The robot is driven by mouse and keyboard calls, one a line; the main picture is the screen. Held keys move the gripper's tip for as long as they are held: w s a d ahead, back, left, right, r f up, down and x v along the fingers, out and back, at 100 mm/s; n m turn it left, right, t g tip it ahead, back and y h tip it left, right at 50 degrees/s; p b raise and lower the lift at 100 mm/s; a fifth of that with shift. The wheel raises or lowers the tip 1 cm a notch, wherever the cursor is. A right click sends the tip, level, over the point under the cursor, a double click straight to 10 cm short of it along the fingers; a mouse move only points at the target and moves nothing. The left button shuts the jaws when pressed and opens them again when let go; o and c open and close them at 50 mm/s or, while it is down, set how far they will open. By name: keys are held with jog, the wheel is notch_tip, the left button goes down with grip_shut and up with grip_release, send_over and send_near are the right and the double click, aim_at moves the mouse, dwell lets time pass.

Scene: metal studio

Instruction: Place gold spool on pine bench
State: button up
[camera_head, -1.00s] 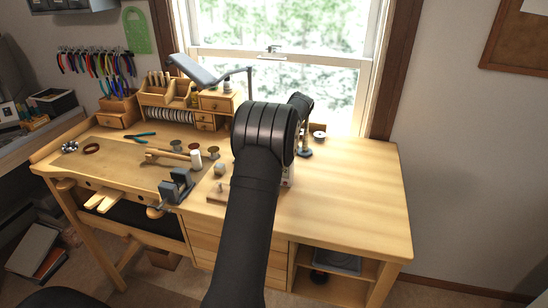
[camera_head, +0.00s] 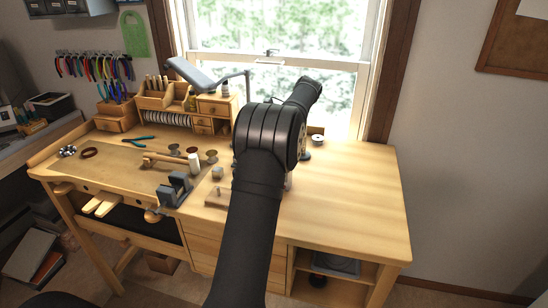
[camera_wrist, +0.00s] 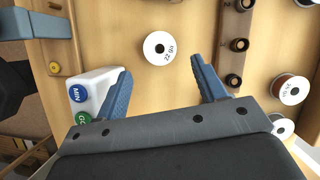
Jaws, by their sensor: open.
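In the wrist view, a spool with a white, labelled end (camera_wrist: 160,47) lies just ahead of the gap between my fingertips. Only its round end shows, so I cannot tell whether its wire is gold. My gripper (camera_wrist: 160,65) is open and empty, its two blue-grey fingers apart and not touching the spool. In the head view my arm hides the gripper. The pine bench (camera_head: 355,205) has a wide bare top at the right. A spool (camera_head: 318,138) stands near its back edge below the window.
A white box with blue and green buttons (camera_wrist: 95,90) is close to my left finger. A reddish-brown spool (camera_wrist: 290,89) is at the right. In the head view, a grey vise (camera_head: 174,188), several small spools and a desk lamp (camera_head: 195,74) crowd the left half.

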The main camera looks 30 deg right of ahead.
jog(key=v, duration=0.5)
jog(key=shift+d+r, duration=0.1)
jog(key=shift+r, duration=0.15)
jog(key=x, duration=1.2)
jog(key=shift+f, duration=0.2)
notch_tip(320, 180, up, 2)
jog(key=shift+r, duration=1.05)
